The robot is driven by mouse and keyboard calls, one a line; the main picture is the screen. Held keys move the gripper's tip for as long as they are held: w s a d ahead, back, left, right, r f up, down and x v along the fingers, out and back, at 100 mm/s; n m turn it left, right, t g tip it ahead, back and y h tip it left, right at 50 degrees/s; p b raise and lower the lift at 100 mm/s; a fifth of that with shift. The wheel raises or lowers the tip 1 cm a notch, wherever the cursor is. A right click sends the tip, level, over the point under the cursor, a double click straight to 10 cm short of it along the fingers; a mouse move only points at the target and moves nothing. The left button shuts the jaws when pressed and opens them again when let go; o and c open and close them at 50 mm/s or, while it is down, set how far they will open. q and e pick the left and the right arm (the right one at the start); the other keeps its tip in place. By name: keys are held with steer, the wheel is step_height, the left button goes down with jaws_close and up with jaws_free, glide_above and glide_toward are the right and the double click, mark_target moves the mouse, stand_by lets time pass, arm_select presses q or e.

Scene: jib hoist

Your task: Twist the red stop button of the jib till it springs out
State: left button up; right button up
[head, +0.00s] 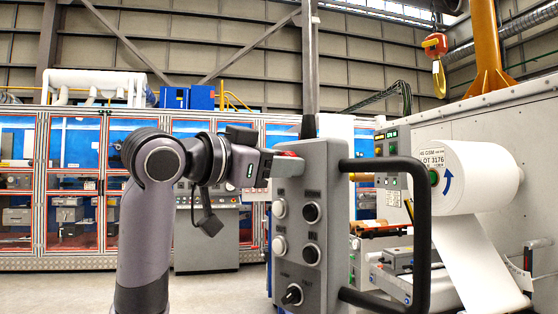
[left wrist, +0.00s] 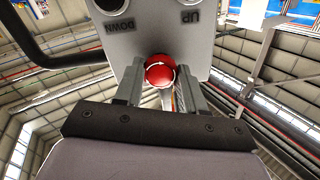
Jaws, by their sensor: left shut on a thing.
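The jib's grey control pendant (head: 327,225) hangs upright in the middle of the head view. The red stop button (left wrist: 160,72) is a round knob with a pale curved mark, on the pendant's face near DOWN and UP labels in the left wrist view. My left gripper (left wrist: 160,84) has one finger on each side of the button and is shut on it. In the head view my left gripper (head: 268,166) reaches the pendant's upper left side, and only a little red shows there. My right gripper is in neither view.
A black bar handle (head: 420,230) juts from the pendant's right side. White and black buttons and a black selector knob (head: 292,294) sit on its front. A large paper roll (head: 470,175) on a machine stands at right. A yellow hoist hook (head: 439,78) hangs at upper right.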

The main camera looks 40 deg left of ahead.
arm_select(q)
steer(key=shift+s+r+m+p, duration=0.15)
steer(key=shift+m+p, duration=1.7)
steer(key=shift+m, duration=1.05)
steer(key=o, duration=0.8)
steer(key=shift+o, duration=1.3)
steer(key=shift+w, duration=0.25)
steer(key=shift+s, duration=0.15)
steer(key=b+v, duration=0.1)
steer(key=v, duration=0.6)
